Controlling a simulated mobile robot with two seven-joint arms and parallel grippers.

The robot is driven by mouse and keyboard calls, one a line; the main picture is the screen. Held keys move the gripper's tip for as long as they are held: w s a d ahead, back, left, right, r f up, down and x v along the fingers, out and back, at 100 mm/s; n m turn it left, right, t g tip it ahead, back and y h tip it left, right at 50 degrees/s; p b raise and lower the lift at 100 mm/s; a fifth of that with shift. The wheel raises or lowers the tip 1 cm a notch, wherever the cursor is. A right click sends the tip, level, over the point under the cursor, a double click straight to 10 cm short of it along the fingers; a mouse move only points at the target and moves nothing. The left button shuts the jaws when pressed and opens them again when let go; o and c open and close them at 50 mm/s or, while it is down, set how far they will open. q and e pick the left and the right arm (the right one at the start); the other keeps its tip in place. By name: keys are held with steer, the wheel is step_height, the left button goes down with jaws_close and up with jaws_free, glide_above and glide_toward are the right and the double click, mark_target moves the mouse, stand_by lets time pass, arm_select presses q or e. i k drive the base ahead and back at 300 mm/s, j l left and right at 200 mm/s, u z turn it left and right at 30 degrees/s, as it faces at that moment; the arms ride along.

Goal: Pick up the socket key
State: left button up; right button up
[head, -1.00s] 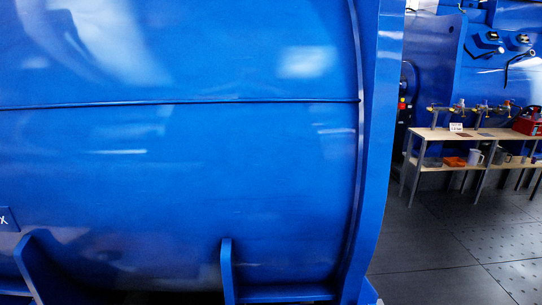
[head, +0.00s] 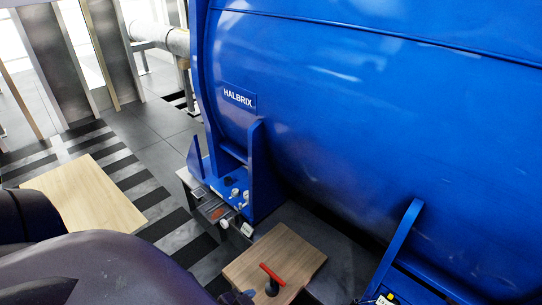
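A tool with a red T-shaped handle (head: 272,274), which looks like the socket key, is on a brown wooden top (head: 300,254) at the bottom of the head view. Below its red bar is a short dark part. Neither of my grippers can be made out. Dark rounded links of my own arm fill the lower left corner, and a small dark shape at the bottom edge, left of the tool, is too cut off to identify.
A large blue motor housing (head: 380,110) marked HALBRIX fills the right, with blue feet (head: 262,175) and small fittings near the wooden top. A pale wooden top (head: 88,195) stands at the left. Grey floor with black stripes (head: 172,222) lies between.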

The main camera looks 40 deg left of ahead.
mark_target(272, 286)
steer(key=l+u, duration=0.1)
steer(key=u, duration=0.4)
steer(key=i+l+u, duration=0.1)
steer(key=u, duration=0.4)
steer(key=l+u, duration=0.15)
steer(key=u, duration=0.35)
